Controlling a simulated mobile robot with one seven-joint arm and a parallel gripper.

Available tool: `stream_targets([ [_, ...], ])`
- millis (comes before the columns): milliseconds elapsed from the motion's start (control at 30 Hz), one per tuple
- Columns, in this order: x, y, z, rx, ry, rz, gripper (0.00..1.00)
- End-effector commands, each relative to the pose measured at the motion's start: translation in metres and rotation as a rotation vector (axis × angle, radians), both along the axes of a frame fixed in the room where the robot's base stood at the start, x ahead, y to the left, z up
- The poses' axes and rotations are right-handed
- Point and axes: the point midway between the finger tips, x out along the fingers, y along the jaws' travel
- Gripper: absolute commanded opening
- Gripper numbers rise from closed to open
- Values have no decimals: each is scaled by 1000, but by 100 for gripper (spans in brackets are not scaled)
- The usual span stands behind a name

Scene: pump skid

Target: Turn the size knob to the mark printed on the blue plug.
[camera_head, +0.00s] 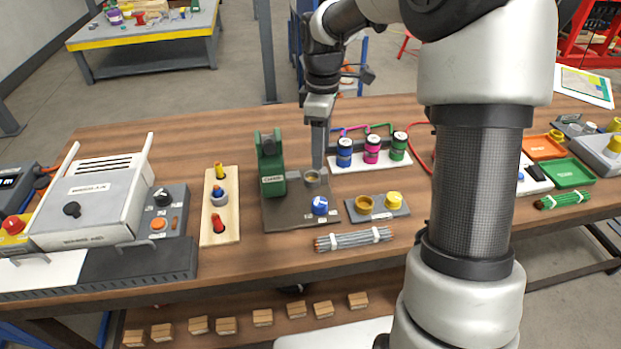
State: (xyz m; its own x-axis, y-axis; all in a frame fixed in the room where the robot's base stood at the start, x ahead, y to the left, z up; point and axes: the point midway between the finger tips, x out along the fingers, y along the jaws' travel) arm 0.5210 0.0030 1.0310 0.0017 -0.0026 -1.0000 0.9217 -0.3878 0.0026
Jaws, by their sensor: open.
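A green press-like device (271,165) stands on a dark base plate (285,217) in the middle of the table. A blue knob (320,205) with a pale marking sits at the base's front right; the marking is too small to read. A wooden board (220,233) to the left holds a yellow, a blue and a red plug. The blue plug (218,190) stands in the middle, in a grey collar; I cannot make out a mark on it. My gripper (317,168) points down, open, over or just behind a brass-coloured ring on the base, behind the blue knob. Its fingers overlap in this view.
A grey control box (171,222) with a black knob and orange button stands left of the board. A plate with two yellowish round parts (378,207) lies right of the base. Three coloured cans (371,150) stand behind. A rod bundle (353,239) lies in front.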

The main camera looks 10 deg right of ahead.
Motion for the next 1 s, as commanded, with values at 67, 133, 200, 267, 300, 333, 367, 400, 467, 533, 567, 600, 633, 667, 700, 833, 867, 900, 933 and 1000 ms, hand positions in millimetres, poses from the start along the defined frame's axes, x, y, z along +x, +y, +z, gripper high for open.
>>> stream_targets([
  [67,2,0,-6,2,3,7,51],
  [133,1,0,-12,2,5,9,51],
  [200,1,0,-23,3,6,8,51],
  [267,0,0,-34,3,7,8,51],
  [300,0,0,-42,3,7,8,51],
  [333,0,0,-49,3,7,8,51],
  [367,0,0,-56,3,8,8,51],
  [400,0,0,-65,2,8,8,51],
  [467,0,0,-78,2,8,7,51],
  [533,0,0,-94,2,8,7,51],
  [567,0,0,-100,3,7,7,51],
  [600,0,0,-109,2,8,7,51],
  [633,0,0,-115,3,6,7,51],
  [667,0,0,-122,3,6,7,51],
  [700,0,0,-130,3,7,6,51],
  [833,0,0,-152,2,6,7,51],
  [867,0,0,-156,1,6,7,51],
  [900,0,0,-161,1,6,7,51],
  [933,0,0,-165,2,5,7,51],
  [1000,0,0,-170,2,5,6,51],
])
